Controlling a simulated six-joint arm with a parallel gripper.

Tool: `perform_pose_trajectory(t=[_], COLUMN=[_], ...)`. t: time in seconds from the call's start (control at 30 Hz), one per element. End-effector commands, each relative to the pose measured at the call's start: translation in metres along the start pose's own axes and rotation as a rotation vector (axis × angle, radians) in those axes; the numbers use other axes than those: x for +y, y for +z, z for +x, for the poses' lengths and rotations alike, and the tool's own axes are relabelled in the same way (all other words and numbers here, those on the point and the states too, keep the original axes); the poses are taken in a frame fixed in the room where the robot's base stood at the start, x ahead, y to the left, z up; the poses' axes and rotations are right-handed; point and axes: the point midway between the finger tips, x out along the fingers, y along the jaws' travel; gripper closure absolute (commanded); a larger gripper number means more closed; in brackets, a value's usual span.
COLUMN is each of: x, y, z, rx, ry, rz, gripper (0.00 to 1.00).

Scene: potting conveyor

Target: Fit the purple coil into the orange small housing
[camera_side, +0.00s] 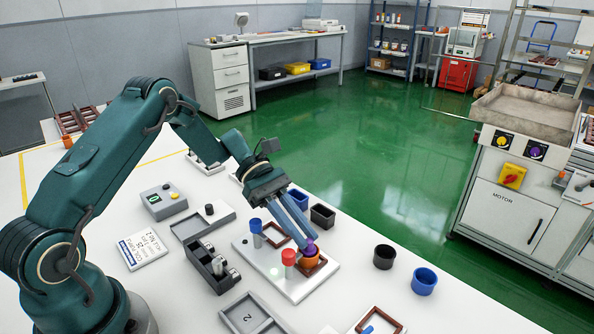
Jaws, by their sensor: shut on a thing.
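My gripper (305,236) points down over the right part of a white fixture plate (295,291) and is shut on the purple coil (312,248). The coil is at the mouth of the orange small housing (311,261); its lower part is hidden, so I cannot tell how deep it sits. The orange housing stands in a brown square frame (313,271) on the plate. The fingers hide part of the coil.
A red-topped post (289,257) stands close left of the orange housing, and a blue-topped post (256,226) farther back. Black (384,257) and blue (424,281) round cups stand to the right. A black rack (207,268) lies left. Bare table separates plate and cups.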

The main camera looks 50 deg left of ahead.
Motion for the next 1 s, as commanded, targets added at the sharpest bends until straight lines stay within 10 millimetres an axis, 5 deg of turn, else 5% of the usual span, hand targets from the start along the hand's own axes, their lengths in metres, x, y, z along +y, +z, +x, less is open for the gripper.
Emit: perform_pose_trajectory(t=[0.13, 0.17, 0.23, 1.0], x=[0.0, 0.0, 0.0, 0.001], y=[0.0, 0.0, 0.0, 0.01], z=[0.0, 0.0, 0.0, -0.006], rx=[0.0, 0.0, 0.0, 0.001], ry=[0.0, 0.0, 0.0, 0.002], rz=[0.0, 0.0, 0.0, 0.003], gripper=[1.0, 0.71, 0.47, 0.47])
